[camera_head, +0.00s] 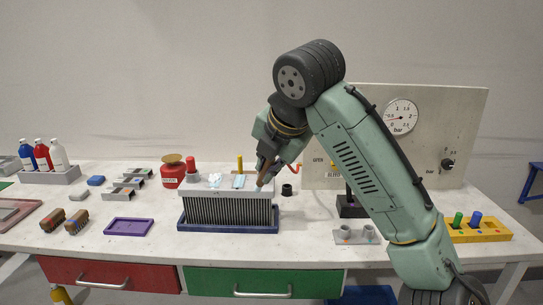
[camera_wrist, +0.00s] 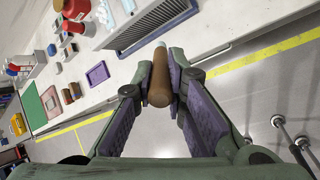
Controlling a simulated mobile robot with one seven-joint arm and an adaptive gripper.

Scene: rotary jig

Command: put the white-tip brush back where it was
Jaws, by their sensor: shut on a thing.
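My gripper (camera_head: 268,165) is above the right end of the grey finned block (camera_head: 228,210). In the wrist view its fingers (camera_wrist: 160,85) are shut on a brush with a brown handle (camera_wrist: 159,88). The handle also shows below the fingers in the head view (camera_head: 263,178). A small pale part shows at the brush's far end in the wrist view, but the tip is too small to tell clearly. A grey holder with two round cups (camera_head: 355,239) stands right of the block, partly near my arm.
A gauge panel (camera_head: 455,120) stands behind my arm. Left of the block are a red pot (camera_head: 173,174), a purple tray (camera_head: 129,226), two brown scrub brushes (camera_head: 76,222) and bottles in a rack (camera_head: 50,178). A yellow block with coloured pegs (camera_head: 490,235) stands far right.

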